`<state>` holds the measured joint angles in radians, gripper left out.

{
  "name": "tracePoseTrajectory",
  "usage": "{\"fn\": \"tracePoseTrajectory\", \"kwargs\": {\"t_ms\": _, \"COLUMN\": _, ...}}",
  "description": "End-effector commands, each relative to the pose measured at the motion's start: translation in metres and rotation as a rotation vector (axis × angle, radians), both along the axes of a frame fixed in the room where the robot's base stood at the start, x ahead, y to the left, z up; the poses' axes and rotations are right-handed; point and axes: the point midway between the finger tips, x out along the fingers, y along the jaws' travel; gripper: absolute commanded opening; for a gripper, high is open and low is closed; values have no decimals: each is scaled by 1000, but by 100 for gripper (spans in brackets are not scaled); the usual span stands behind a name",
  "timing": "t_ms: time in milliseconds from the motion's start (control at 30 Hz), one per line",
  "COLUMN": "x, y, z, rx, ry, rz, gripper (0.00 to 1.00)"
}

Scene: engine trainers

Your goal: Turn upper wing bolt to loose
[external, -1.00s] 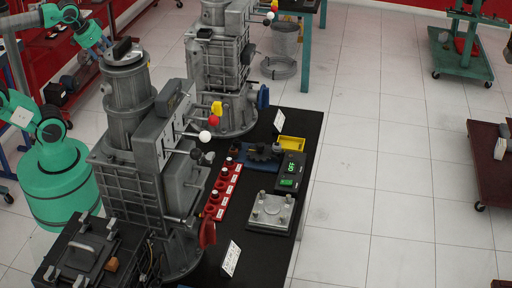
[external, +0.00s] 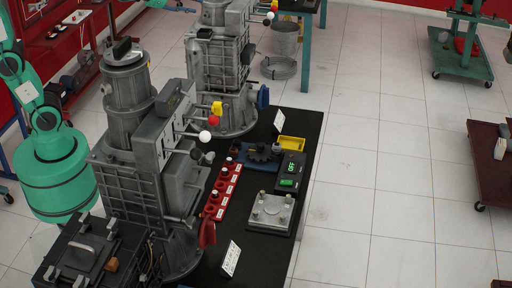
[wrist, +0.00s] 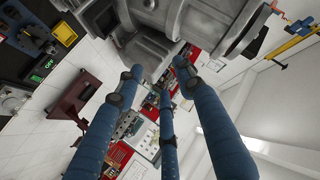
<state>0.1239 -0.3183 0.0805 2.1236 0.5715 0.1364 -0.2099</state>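The near grey engine trainer (external: 125,185) stands on the black bench in the external view. Levers with a red knob (external: 214,119), a white knob (external: 205,137) and a dark knob stick out of its right side. A red flat handle (external: 208,232) shows low on that side. I cannot make out which part is the upper wing bolt. My gripper (wrist: 157,76) shows in the wrist view as three blue fingers spread apart, with nothing seen between them. A grey engine body (wrist: 190,20) lies beyond the fingertips. My gripper is outside the external view.
A second engine trainer (external: 220,65) stands behind the first. The bench also holds a green-lit OFF box (external: 289,172), a metal plate with posts (external: 271,212), a yellow tray (external: 291,144) and a row of red parts (external: 222,190). Floor to the right is mostly clear.

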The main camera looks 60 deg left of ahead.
Motion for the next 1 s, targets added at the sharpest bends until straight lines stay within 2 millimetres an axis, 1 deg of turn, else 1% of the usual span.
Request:
{"fn": "tracePoseTrajectory", "kwargs": {"t_ms": 33, "x": 18, "y": -16, "z": 8, "rx": 9, "ry": -25, "rz": -42, "gripper": 38}}
{"fn": "tracePoseTrajectory", "kwargs": {"t_ms": 100, "x": 41, "y": -38, "z": 16, "rx": 19, "ry": -69, "rz": -106, "gripper": 38}}
{"fn": "tracePoseTrajectory", "kwargs": {"t_ms": 167, "x": 58, "y": -60, "z": 23, "rx": 24, "ry": -103, "rz": -164, "gripper": 38}}
{"fn": "tracePoseTrajectory", "kwargs": {"t_ms": 200, "x": 69, "y": -75, "z": 26, "rx": 27, "ry": -126, "rz": -204, "gripper": 38}}
{"fn": "tracePoseTrajectory", "kwargs": {"t_ms": 267, "x": 83, "y": -98, "z": 30, "rx": 29, "ry": -155, "rz": -268, "gripper": 38}}
{"fn": "tracePoseTrajectory", "kwargs": {"t_ms": 300, "x": 92, "y": -114, "z": 32, "rx": 28, "ry": -174, "rz": -311, "gripper": 38}}
{"fn": "tracePoseTrajectory", "kwargs": {"t_ms": 367, "x": 103, "y": -139, "z": 33, "rx": 28, "ry": -199, "rz": -380, "gripper": 38}}
{"fn": "tracePoseTrajectory", "kwargs": {"t_ms": 400, "x": 109, "y": -156, "z": 33, "rx": 25, "ry": -214, "rz": -425, "gripper": 38}}
{"fn": "tracePoseTrajectory", "kwargs": {"t_ms": 467, "x": 116, "y": -182, "z": 32, "rx": 18, "ry": -235, "rz": -496, "gripper": 38}}
{"fn": "tracePoseTrajectory", "kwargs": {"t_ms": 500, "x": 120, "y": -199, "z": 31, "rx": 14, "ry": -247, "rz": -545, "gripper": 38}}
{"fn": "tracePoseTrajectory", "kwargs": {"t_ms": 567, "x": 124, "y": -224, "z": 27, "rx": 3, "ry": -262, "rz": -619, "gripper": 38}}
{"fn": "tracePoseTrajectory", "kwargs": {"t_ms": 600, "x": 125, "y": -242, "z": 23, "rx": -4, "ry": -269, "rz": -669, "gripper": 38}}
{"fn": "tracePoseTrajectory", "kwargs": {"t_ms": 633, "x": 125, "y": -254, "z": 21, "rx": -11, "ry": -274, "rz": -708, "gripper": 38}}
{"fn": "tracePoseTrajectory", "kwargs": {"t_ms": 700, "x": 124, "y": -283, "z": 14, "rx": -29, "ry": -283, "rz": -799, "gripper": 38}}
{"fn": "tracePoseTrajectory", "kwargs": {"t_ms": 767, "x": 120, "y": -307, "z": 6, "rx": -47, "ry": -285, "rz": -877, "gripper": 38}}
{"fn": "tracePoseTrajectory", "kwargs": {"t_ms": 800, "x": 117, "y": -323, "z": 0, "rx": -60, "ry": -285, "rz": -931, "gripper": 38}}
{"fn": "tracePoseTrajectory", "kwargs": {"t_ms": 867, "x": 110, "y": -345, "z": -10, "rx": -82, "ry": -282, "rz": -1011, "gripper": 38}}
{"fn": "tracePoseTrajectory", "kwargs": {"t_ms": 900, "x": 104, "y": -359, "z": -16, "rx": -97, "ry": -279, "rz": -1064, "gripper": 38}}
{"fn": "tracePoseTrajectory", "kwargs": {"t_ms": 1000, "x": 86, "y": -391, "z": -34, "rx": -140, "ry": -261, "rz": -1200, "gripper": 38}}
